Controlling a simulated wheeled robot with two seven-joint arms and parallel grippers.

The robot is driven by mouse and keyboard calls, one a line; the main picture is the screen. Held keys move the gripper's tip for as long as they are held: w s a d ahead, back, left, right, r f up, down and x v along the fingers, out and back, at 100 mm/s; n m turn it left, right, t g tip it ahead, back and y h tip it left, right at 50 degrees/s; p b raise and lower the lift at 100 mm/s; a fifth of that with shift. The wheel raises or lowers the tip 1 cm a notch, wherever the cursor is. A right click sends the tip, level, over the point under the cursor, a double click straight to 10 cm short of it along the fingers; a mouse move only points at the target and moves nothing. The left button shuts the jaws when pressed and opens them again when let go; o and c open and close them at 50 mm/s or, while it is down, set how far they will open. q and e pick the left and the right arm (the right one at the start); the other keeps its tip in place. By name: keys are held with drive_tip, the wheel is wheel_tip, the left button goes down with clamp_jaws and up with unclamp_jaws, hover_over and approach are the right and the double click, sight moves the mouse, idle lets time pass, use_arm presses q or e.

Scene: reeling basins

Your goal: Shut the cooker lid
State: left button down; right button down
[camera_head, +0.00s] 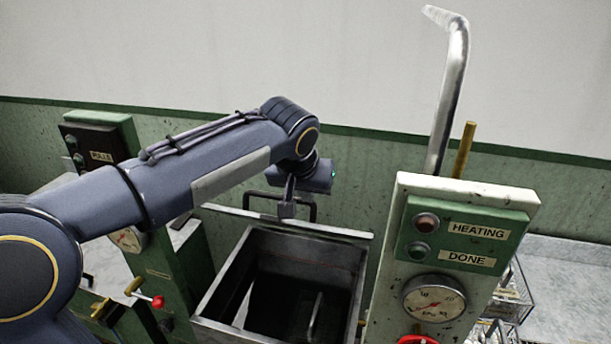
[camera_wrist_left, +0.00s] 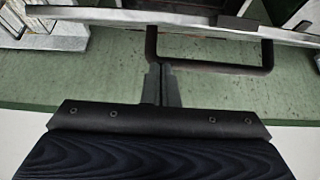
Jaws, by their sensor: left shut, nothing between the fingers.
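The cooker (camera_head: 210,328) is an open metal box in the lower middle of the head view, with a dark inside. Its lid (camera_head: 345,233) stands raised at the back rim, seen nearly edge-on as a thin metal strip. A black U-shaped handle (camera_head: 313,211) is on the lid's far side. In the wrist view the lid (camera_wrist_left: 110,17) crosses the top, with the handle (camera_wrist_left: 225,69) below it. My left gripper (camera_head: 287,209) is shut and empty beside the handle. Its fingertips (camera_wrist_left: 161,68) overlap the handle's left part; I cannot tell whether they touch.
A control panel (camera_head: 385,290) with HEATING and DONE lamps and a gauge stands right of the cooker. A bent metal pipe (camera_head: 449,95) rises behind it. A green machine (camera_head: 180,275) stands left. A wire basket (camera_head: 512,295) is at the right. The wall (camera_head: 365,190) is close behind the lid.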

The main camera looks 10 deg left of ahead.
use_arm(q)
drive_tip(key=shift+s+f, duration=0.85)
drive_tip(key=shift+s, duration=0.3)
